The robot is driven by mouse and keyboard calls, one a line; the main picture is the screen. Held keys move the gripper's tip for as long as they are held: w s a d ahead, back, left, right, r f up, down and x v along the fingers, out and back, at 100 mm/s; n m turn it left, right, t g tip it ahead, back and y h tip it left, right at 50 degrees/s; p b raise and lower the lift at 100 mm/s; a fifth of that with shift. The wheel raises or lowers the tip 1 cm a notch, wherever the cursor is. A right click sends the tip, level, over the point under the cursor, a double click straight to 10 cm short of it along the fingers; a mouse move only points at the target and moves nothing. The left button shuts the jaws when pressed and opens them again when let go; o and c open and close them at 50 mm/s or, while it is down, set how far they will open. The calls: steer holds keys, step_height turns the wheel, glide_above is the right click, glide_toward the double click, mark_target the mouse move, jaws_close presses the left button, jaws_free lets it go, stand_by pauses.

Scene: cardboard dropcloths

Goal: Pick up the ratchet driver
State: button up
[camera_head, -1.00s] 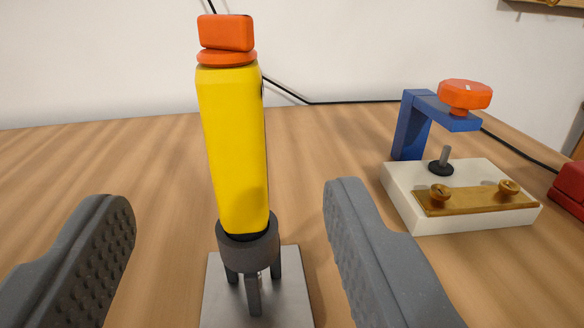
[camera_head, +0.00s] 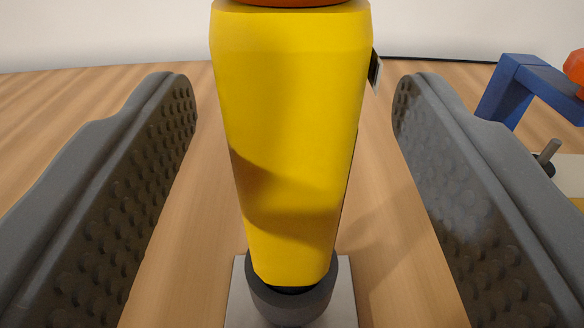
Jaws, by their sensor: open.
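The ratchet driver (camera_head: 290,130) stands upright in the middle of the view, a thick yellow handle with an orange part at its top, cut off by the frame's upper edge. Its lower end sits in a dark grey collar (camera_head: 292,300) on a metal plate (camera_head: 344,300). My gripper (camera_head: 292,100) is open, with one ridged grey finger on each side of the yellow handle. A gap shows between each finger and the handle. The driver's lower tip is hidden in the collar.
A blue bracket (camera_head: 505,90) with an orange knob (camera_head: 575,68) stands on a pale base (camera_head: 573,170) at the right, partly behind my right finger. The wooden table (camera_head: 195,210) is clear around the driver. A white wall (camera_head: 110,30) rises behind.

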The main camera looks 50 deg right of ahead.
steer(key=shift+x, duration=1.75)
jaws_close()
